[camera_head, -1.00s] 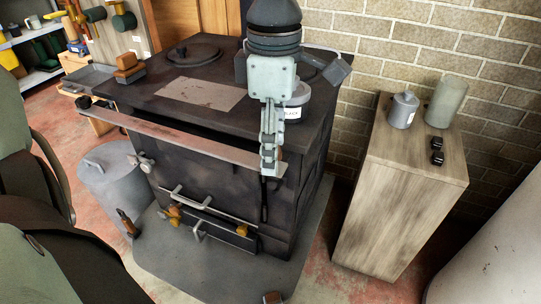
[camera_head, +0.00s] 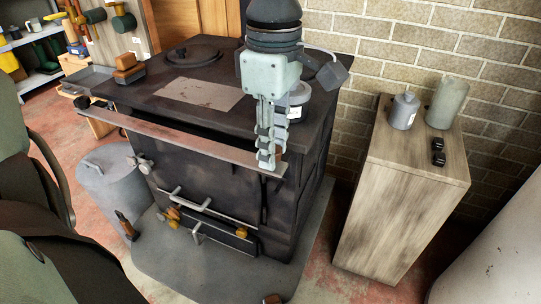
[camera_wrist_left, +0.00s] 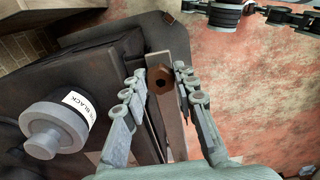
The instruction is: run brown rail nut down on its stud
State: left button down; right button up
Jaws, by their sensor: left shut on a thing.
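My left gripper (camera_head: 267,163) is over the rail's right end, pointing down. In the left wrist view my left gripper (camera_wrist_left: 164,86) has its two fingers on either side of the nut, shut on it. The head view does not show the nut; the fingers hide it. The stud is hidden, so I cannot tell how far down the nut sits. My right gripper is not in view.
The dark stove (camera_head: 150,97) has a round tin (camera_head: 298,103) on top, close behind the gripper; its label shows in the left wrist view (camera_wrist_left: 78,101). A wooden cabinet (camera_head: 400,190) holds a grey bottle (camera_head: 403,111) and a green cylinder (camera_head: 446,103). A lidded bin (camera_head: 108,185) stands left.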

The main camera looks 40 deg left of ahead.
pick_arm(q)
jog(key=shift+m, duration=0.3)
jog(key=shift+m+b, duration=0.3)
jog(key=shift+m, duration=1.2)
jog(key=shift+r+m, duration=0.1)
jog(key=shift+m, duration=1.5)
jog(key=shift+m, duration=0.4)
jog(key=shift+m+b, duration=0.3)
jog(key=shift+m, duration=0.9)
